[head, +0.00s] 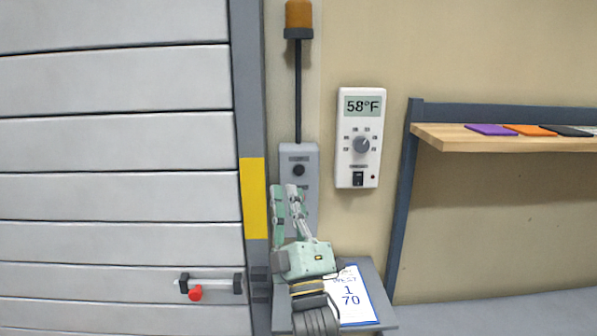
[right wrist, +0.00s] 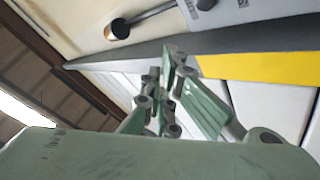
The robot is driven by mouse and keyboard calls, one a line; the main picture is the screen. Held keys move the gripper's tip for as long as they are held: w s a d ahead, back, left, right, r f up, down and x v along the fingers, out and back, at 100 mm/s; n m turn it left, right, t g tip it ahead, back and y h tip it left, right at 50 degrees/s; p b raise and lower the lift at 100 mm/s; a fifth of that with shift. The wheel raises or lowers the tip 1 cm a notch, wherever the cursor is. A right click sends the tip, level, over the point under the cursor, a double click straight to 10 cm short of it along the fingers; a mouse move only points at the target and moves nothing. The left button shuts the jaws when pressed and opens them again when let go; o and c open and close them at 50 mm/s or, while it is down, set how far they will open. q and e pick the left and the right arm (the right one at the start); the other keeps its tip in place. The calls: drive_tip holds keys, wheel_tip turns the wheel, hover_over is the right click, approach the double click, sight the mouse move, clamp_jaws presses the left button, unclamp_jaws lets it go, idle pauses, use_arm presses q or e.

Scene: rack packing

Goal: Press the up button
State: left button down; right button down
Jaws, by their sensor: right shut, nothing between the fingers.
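A grey control box (head: 312,165) is mounted on the wall beside the door frame, with a round dark button (head: 298,170) near its top. The small label above the button is too small to read. My right gripper (head: 284,188) is shut and empty, with its fingertips just below the button in the picture. It hides the lower part of the box, so any other button there cannot be seen. Contact with the box cannot be told. In the right wrist view, the shut fingers (right wrist: 163,100) show against the door, and part of the box (right wrist: 225,14) shows at the top edge. My left gripper is not in view.
A large slatted door (head: 120,135) with a red-knobbed latch (head: 195,293) fills the left. An orange lamp (head: 299,15) tops a pole above the box. A white thermostat (head: 345,150) hangs to the right. A shelf (head: 450,138) stands farther right. A clipboard (head: 350,300) lies below.

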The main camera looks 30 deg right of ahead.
sight(299, 170)
drive_tip(key=shift+s+r, duration=0.15)
drive_tip(key=shift+r, duration=0.15)
drive_tip(key=shift+d, duration=0.1)
drive_tip(key=shift+w+d+b, duration=0.4)
drive_tip(key=shift+w+d, duration=0.35)
drive_tip(key=shift+w, duration=0.5)
drive_tip(key=shift+w+d+b, duration=0.35)
drive_tip(key=shift+w+d, duration=0.4)
drive_tip(key=shift+w, duration=0.55)
drive_tip(key=shift+w+d+b, duration=0.4)
drive_tip(key=shift+w+d, duration=0.35)
drive_tip(key=shift+w, duration=0.5)
drive_tip(key=shift+d, duration=0.1)
drive_tip(key=shift+w+d, duration=0.15)
drive_tip(key=shift+w, duration=0.2)
